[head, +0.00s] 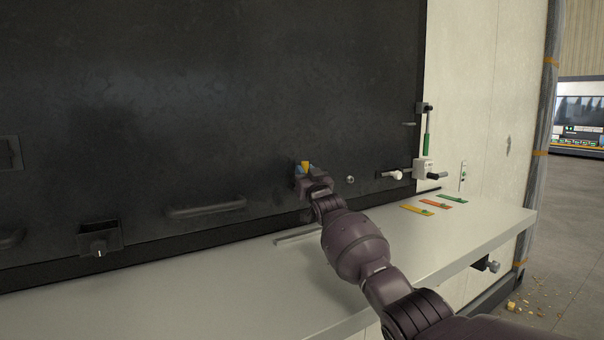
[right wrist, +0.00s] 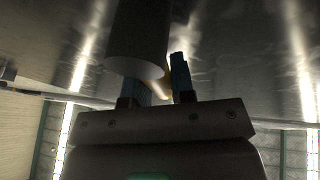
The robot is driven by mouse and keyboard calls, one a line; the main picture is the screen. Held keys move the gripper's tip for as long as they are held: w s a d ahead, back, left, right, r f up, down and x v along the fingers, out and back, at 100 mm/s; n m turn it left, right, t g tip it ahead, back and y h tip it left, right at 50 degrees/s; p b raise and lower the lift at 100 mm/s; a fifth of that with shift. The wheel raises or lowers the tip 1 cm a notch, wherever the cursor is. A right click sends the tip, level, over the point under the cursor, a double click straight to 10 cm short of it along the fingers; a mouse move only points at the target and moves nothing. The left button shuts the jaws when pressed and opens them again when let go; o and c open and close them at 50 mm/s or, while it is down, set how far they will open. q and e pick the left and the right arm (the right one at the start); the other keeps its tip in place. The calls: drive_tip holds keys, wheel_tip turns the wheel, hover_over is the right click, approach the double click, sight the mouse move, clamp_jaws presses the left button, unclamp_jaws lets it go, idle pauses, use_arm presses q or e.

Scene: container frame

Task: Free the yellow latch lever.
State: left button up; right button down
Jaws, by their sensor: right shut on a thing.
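A dark cylinder (right wrist: 140,45) hides part of the left finger there. Most of the lever is hidden by the gripper. My left gripper is not in view.
A pale shelf (head: 190,285) runs below the dark panel (head: 200,90). A bar handle (head: 205,208) and a boxed knob (head: 98,243) are to the left. A round knob (head: 350,180), a white-tipped rod (head: 397,175) and a green-handled lever (head: 426,143) are to the right. Coloured tags (head: 434,203) lie on the shelf.

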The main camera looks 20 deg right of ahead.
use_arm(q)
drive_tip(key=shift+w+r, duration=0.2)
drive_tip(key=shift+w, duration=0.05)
use_arm(e)
drive_tip(key=shift+d+m, duration=0.15)
drive_tip(key=shift+m, duration=0.25)
drive_tip(key=c, duration=1)
unclamp_jaws()
drive_tip(key=shift+o, duration=0.2)
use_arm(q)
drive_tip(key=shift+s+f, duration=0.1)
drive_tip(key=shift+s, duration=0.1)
use_arm(e)
drive_tip(key=shift+f, duration=0.1)
